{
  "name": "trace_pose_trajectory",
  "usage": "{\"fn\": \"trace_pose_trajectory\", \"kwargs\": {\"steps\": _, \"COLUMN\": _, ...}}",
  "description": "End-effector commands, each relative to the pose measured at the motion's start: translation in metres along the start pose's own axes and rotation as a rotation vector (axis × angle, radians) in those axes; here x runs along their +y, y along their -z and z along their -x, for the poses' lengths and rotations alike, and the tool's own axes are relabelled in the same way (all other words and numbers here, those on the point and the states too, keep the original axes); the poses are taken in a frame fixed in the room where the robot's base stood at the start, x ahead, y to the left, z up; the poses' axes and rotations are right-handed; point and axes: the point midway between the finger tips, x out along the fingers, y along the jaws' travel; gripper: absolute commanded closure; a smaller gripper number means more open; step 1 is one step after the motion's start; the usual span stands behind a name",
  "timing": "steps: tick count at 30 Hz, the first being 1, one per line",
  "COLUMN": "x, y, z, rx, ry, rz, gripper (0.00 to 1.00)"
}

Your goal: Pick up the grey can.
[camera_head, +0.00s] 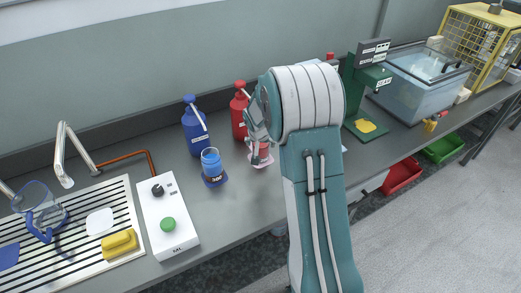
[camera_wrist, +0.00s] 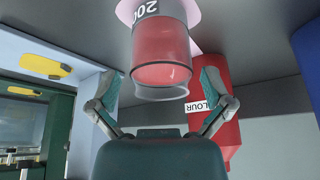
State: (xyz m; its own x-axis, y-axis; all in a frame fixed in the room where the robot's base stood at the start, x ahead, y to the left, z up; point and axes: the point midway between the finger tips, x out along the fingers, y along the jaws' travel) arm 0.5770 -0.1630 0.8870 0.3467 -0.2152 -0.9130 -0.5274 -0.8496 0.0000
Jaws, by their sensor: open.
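I cannot make out a grey can in either view; my arm covers part of the bench. My gripper (camera_wrist: 160,98) is open, its two fingers spread apart in the wrist view. A clear beaker of red liquid (camera_wrist: 162,68), marked with a number starting 200, shows between and beyond the fingers. I cannot tell whether they touch it. In the head view my gripper (camera_head: 259,128) is beside the red bottle, and the red beaker (camera_head: 261,157) shows just below it, partly covered.
A red bottle (camera_head: 239,112), a blue bottle (camera_head: 195,127) and a blue beaker (camera_head: 212,164) stand left of my gripper. A green machine (camera_head: 356,90) and a clear tank (camera_head: 411,95) stand to the right. A white switch box (camera_head: 175,228) is at left. The front bench between is partly bare.

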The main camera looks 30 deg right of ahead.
Motion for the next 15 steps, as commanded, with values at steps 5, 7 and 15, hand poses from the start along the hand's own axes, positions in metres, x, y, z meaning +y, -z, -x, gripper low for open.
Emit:
{"fn": "trace_pose_trajectory", "kwargs": {"steps": 5, "x": -0.001, "y": 0.001, "z": -0.028, "rx": -0.001, "ry": -0.001, "rz": 0.0, "gripper": 0.0}}
{"fn": "trace_pose_trajectory", "kwargs": {"steps": 7, "x": -0.001, "y": 0.001, "z": -0.033, "rx": 0.0, "ry": -0.001, "rz": 0.0, "gripper": 0.0}}
{"fn": "trace_pose_trajectory", "kwargs": {"steps": 15, "x": -0.001, "y": 0.001, "z": -0.035, "rx": 0.002, "ry": 0.0, "rz": 0.0, "gripper": 0.05}}
